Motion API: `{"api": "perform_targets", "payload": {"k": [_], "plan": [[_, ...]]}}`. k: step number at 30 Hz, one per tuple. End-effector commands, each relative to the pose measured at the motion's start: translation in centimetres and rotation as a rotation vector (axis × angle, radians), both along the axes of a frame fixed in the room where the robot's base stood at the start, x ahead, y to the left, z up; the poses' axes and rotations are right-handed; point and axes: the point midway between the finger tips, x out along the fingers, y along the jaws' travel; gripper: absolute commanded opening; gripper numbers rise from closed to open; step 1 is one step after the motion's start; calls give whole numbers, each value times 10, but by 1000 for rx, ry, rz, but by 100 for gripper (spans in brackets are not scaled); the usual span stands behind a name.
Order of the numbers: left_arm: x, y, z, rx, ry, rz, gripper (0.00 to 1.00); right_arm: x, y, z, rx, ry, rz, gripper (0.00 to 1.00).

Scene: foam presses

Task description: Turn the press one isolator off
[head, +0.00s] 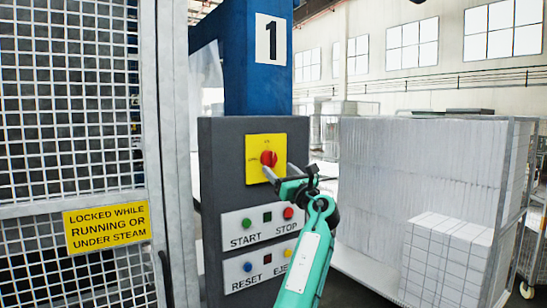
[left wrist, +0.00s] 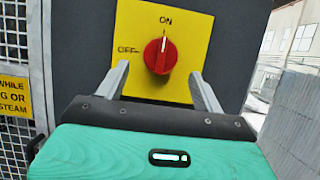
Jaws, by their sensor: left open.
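The press one isolator is a red rotary knob (head: 268,158) on a yellow plate (head: 251,140), set in a dark grey panel below the blue column marked 1. In the left wrist view the red knob (left wrist: 155,66) has its pointer mark upward, at ON; OFF is printed to its left. My left gripper (head: 279,170) is open in front of the plate. In the left wrist view its two fingers (left wrist: 160,72) stand on either side of the knob, with a gap on each side. Whether the tips reach the knob's depth is hard to tell. My right gripper is not in view.
Below the isolator are a START/STOP plate (head: 243,228) and a RESET/EJECT plate (head: 236,267), the latter partly covered by my arm. A mesh guard (head: 70,110) with a yellow warning sign (head: 107,228) stands left. A cart with white foam blocks (head: 420,180) stands right.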

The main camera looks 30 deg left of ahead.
Motion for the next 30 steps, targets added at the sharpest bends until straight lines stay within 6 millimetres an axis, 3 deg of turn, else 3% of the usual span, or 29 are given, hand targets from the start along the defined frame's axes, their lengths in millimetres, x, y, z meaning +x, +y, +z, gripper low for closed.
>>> {"api": "perform_targets", "payload": {"k": [3,9,19,20,26,30], "plan": [[7,18,13,1,0,0,68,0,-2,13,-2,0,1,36],[15,35,17,0,1,0,68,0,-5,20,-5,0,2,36],[16,38,17,1,-1,-1,68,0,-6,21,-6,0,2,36],[16,38,17,1,-1,-1,66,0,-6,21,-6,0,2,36],[16,38,17,0,-1,-1,27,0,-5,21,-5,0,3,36],[16,38,17,-1,-2,-1,24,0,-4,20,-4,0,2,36]]}}
